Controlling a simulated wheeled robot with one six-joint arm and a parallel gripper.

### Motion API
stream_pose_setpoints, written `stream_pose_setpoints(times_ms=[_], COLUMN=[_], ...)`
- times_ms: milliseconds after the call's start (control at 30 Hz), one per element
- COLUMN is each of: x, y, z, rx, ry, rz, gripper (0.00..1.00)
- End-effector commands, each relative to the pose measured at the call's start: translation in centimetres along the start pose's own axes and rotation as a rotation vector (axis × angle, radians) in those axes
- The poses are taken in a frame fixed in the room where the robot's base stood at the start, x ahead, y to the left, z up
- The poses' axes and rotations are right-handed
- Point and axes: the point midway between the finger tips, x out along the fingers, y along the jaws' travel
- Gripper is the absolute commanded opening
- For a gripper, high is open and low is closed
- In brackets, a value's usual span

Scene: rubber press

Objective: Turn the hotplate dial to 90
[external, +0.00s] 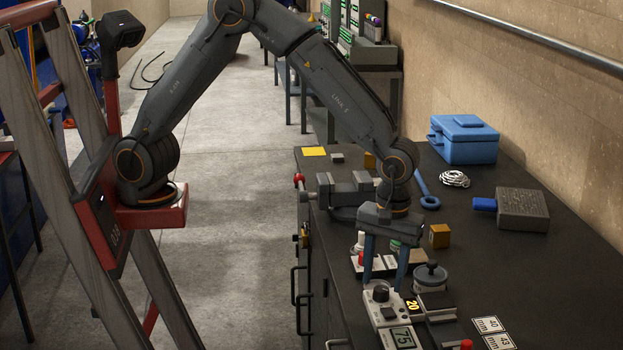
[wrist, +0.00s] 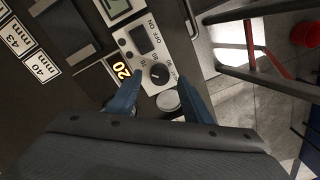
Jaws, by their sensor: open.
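The hotplate dial (external: 380,293) is a dark round knob on a pale control panel (external: 375,312), on the dark workbench. A display (external: 403,338) at the panel's near end reads 75. My gripper (external: 385,283) points down over the panel with its two blue fingers apart, one on each side of the dial. In the wrist view, the dial (wrist: 160,73) shows between the fingertips (wrist: 162,77), with printed marks around it and a dark OFF/ON switch (wrist: 142,40) beyond it. I cannot tell whether the fingers touch the dial.
A yellow "20" sign (external: 412,305) and a round lidded metal piece (external: 430,276) stand right of the panel. Number cards (external: 492,332) lie at the lower right. A vise (external: 345,190), a blue box (external: 464,139) and a grey block (external: 522,209) are farther back.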

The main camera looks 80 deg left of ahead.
Motion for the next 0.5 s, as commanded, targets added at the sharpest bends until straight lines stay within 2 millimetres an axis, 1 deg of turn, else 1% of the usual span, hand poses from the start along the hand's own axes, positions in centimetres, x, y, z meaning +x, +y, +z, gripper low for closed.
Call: stream_pose_setpoints(times_ms=[100,200,500], x=[1.3,1.9,2.2], y=[0.0,0.0,0.0], z=[0.0,0.0,0.0], rx=[0.0,0.0,0.001], ry=[0.0,0.0,0.0], rz=[-0.002,-0.001,0.001], gripper=[0.46,0.46,0.46])
